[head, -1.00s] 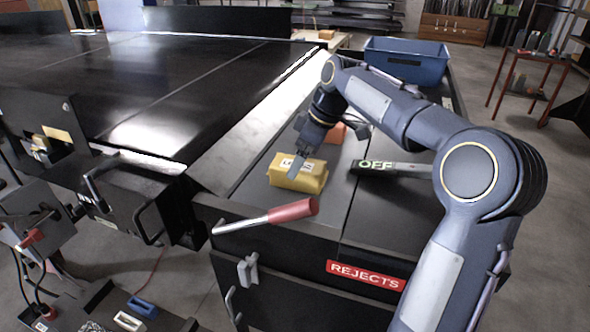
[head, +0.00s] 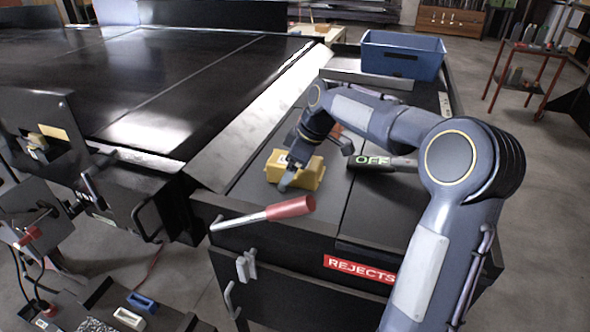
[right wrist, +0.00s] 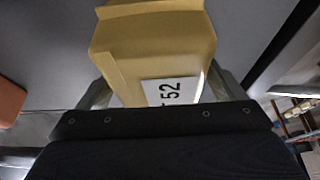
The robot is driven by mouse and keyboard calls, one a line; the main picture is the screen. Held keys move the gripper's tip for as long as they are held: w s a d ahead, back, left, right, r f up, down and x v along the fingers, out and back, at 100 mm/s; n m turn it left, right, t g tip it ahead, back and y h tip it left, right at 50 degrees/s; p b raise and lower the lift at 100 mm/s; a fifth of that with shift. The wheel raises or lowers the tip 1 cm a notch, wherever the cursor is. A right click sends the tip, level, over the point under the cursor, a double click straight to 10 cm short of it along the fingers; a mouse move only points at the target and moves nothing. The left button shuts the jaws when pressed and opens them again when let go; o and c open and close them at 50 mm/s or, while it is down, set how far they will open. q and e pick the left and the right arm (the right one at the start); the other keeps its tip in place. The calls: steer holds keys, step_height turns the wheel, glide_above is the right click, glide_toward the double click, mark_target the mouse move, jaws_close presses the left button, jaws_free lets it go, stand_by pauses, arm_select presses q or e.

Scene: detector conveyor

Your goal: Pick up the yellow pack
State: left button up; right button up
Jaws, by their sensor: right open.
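The yellow pack (head: 308,174) lies on the dark top of the rejects cabinet (head: 255,199), near its front left. My right gripper (head: 285,178) is down at the pack in the head view, with a finger in front of its near side. In the right wrist view the pack (right wrist: 155,50) fills the upper middle, with a white label reading 52. The open jaws of my right gripper (right wrist: 158,95) stand on either side of it; the fingertips are hidden. I cannot tell whether they touch it. My left gripper is not in view.
A red-handled lever (head: 290,208) sticks out in front of the pack. An orange block (right wrist: 10,100) is nearby. A blue bin (head: 403,58) stands at the back of the cabinet. The conveyor (head: 150,90) is on the left.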

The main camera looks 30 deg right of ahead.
steer(key=shift+f, duration=0.15)
steer(key=c, duration=1.4)
